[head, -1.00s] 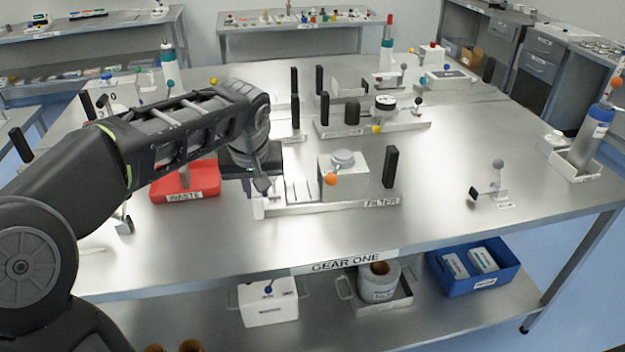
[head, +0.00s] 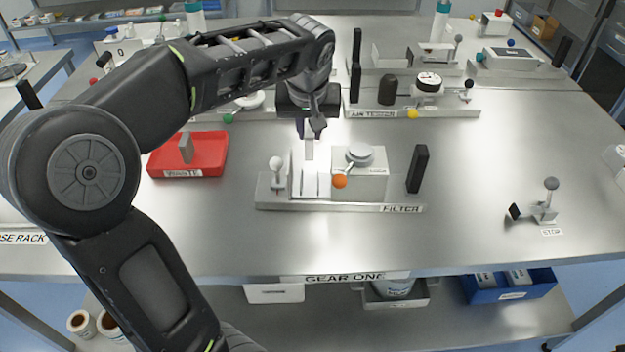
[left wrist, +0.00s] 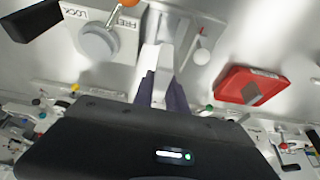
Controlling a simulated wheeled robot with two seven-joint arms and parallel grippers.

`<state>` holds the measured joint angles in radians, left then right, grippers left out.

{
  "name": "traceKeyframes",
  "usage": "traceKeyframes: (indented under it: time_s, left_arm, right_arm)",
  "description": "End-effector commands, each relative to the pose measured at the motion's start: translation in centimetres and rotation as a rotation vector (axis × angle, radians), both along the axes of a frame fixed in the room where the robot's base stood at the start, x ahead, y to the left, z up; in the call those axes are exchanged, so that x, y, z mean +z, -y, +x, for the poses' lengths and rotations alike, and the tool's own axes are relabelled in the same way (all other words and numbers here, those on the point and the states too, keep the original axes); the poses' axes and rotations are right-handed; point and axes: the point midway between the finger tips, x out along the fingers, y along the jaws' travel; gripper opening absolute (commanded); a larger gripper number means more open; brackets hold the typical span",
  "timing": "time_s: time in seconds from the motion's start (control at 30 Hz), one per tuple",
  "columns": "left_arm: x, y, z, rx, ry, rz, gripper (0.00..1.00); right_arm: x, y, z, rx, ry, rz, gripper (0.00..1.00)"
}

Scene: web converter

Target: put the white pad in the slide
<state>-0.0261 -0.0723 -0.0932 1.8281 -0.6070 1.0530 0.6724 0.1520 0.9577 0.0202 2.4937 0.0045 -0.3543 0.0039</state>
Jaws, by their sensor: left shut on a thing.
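The filter station (head: 340,205) stands near the table's front, with a white block (head: 360,185) carrying a round knob and an orange ball. Left of the block is the slide (head: 310,184), made of pale upright plates. My left gripper (head: 308,130) points down just behind and above the slide and is shut on the white pad (head: 309,149). The pad hangs upright, its lower end close to the slide; I cannot tell whether they touch. In the left wrist view the purple fingers grip the pad (left wrist: 159,90). My right gripper is not in view.
A red waste tray (head: 218,160) with a grey piece (head: 186,148) in it lies to the left. A white ball-topped lever (head: 277,170) and a black post (head: 417,169) stand at the station's ends. The air station (head: 440,112) is behind. The table to the right is mostly clear.

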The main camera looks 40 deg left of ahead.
Motion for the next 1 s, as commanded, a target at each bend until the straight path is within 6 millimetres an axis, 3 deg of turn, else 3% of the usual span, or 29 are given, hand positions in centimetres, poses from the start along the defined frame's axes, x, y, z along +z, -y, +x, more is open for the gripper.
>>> traceKeyframes:
  time_s: [0.4,0.77,1.0]
  left_arm:
    - [-5.8,0.0,0.0,-0.001,-0.003,0.001,0.00]
    - [-6.4,0.0,0.0,0.000,-0.001,0.000,0.00]
    - [-9.2,0.0,-0.1,0.000,-0.005,0.000,0.00]
  right_arm:
    - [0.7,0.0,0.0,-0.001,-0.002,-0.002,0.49]
    - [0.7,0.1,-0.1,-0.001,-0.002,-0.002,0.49]
    - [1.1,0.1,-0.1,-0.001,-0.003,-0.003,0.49]
